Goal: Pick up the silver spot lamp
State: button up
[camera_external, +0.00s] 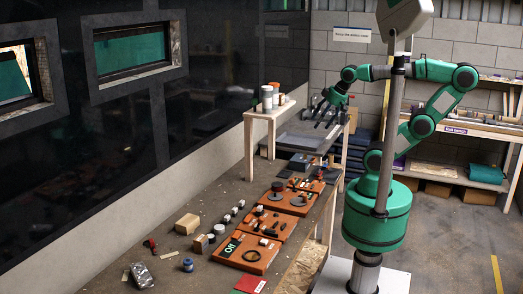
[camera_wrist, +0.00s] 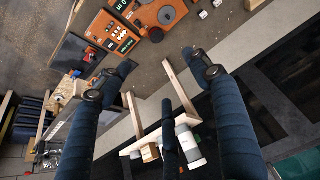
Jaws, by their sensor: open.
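No lamp is clearly recognisable. A silver-grey object (camera_external: 141,275) lies on the near left end of the long workbench (camera_external: 215,190), too small to identify surely. White and grey cylinders (camera_external: 267,98) stand on a small raised wooden stand (camera_external: 252,115); a white-grey cylinder also shows in the wrist view (camera_wrist: 189,148), partly behind a finger. My gripper (camera_external: 326,112) is in the air to the right of the stand, above the far part of the bench. Its dark fingers are spread and empty in the wrist view (camera_wrist: 160,65).
Orange panels (camera_external: 270,225) with knobs and discs cover the bench middle. Wooden blocks (camera_external: 187,223) and small white cylinders lie left of them. A dark wall with window openings borders the left side. Shelves (camera_external: 460,128) stand behind my arm. Open floor shows at the lower right.

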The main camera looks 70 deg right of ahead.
jog(key=w+d+r+m+g+h+p, duration=0.1)
jog(key=w+d+r+p, duration=0.2)
jog(key=w+d+r, duration=0.65)
jog(key=w+d+r+m+g+p, duration=0.1)
jog(key=w+d+r+p, duration=0.5)
jog(key=w, duration=0.6)
jog(key=w+d+f+p, duration=0.1)
jog(key=w+d, duration=0.3)
jog(key=d, duration=0.5)
jog(key=w+d+f+m+g+p, duration=0.1)
jog(key=w+d, duration=0.3)
jog(key=d, duration=0.5)
jog(key=w+d+m+g+p, duration=0.1)
jog(key=w+d, duration=0.3)
jog(key=d, duration=0.6)
jog(key=shift+f, duration=0.4)
jog(key=shift+w+d+f, duration=0.1)
jog(key=shift+w+f, duration=0.05)
jog(key=shift+f, duration=1.25)
jog(key=shift+w+f, duration=0.2)
jog(key=shift+f, duration=1.25)
jog(key=shift+w+d+f, duration=0.1)
jog(key=shift+w+f, duration=0.05)
jog(key=shift+f, duration=1.25)
